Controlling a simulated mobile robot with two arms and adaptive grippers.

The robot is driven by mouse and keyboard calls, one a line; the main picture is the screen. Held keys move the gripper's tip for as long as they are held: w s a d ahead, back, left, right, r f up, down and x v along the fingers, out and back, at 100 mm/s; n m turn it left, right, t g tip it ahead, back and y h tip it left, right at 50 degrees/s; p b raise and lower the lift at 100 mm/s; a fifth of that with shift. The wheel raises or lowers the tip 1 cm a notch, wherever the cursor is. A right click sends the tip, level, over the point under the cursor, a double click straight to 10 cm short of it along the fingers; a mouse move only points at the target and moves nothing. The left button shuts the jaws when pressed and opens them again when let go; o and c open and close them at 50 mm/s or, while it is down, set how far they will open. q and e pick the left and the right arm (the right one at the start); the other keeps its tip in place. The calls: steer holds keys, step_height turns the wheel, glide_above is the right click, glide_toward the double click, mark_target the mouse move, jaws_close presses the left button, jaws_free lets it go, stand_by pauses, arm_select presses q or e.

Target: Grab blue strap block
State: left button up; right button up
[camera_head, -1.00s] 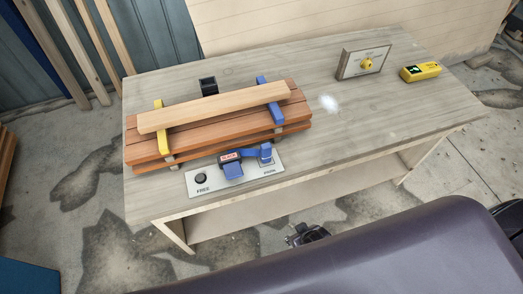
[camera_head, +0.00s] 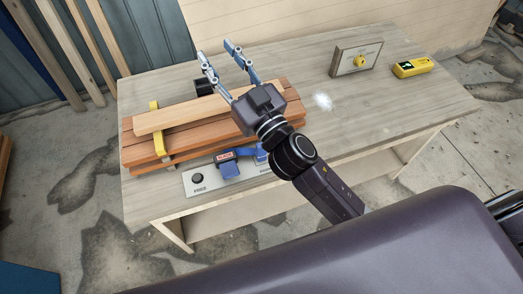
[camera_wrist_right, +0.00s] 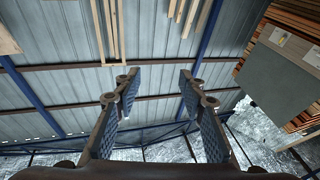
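The blue strap block at the right end of the wood stack is hidden behind my right gripper in the head view. My right gripper (camera_head: 217,50) is open, its two fingers spread and pointing up and away over the stack's right end. In the right wrist view my right gripper (camera_wrist_right: 158,78) has nothing between its fingers; wall and beams show beyond. A separate blue lever piece (camera_head: 230,168) with a red-and-white label sits on the white plate (camera_head: 200,189) at the front edge. My left gripper is not in view.
The stack is brown boards (camera_head: 140,152) under a pale plank (camera_head: 165,118), with a yellow strap block (camera_head: 157,130) at left. A black holder (camera_head: 203,86) stands behind. A framed panel (camera_head: 345,62) and yellow box (camera_head: 412,68) stand right. The right tabletop (camera_head: 390,105) is mostly clear.

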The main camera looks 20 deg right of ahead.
steer(key=s+a+r+n+g+y, duration=0.2)
steer(key=s+a+n+g+y, duration=0.25)
steer(key=a+n+y, duration=0.3)
steer(key=s+a+r+n+g+y, duration=0.2)
steer(key=s+a+n+g+y, duration=0.1)
steer(key=a+n+g+y, duration=0.5)
steer(key=m+g+h, duration=0.2)
steer(key=g+h, duration=0.6)
steer(key=h, duration=1.4)
glide_above(261, 144)
steer(key=shift+n+t, duration=0.25)
step_height(261, 144, down, 26)
steer(key=shift+s+f, duration=0.1)
steer(key=shift+f, duration=0.35)
step_height(261, 144, down, 6)
steer(key=p, duration=0.3)
steer(key=shift+d+r, duration=0.1)
steer(key=shift+r, duration=0.15)
steer(key=shift+f, duration=0.65)
jaws_close()
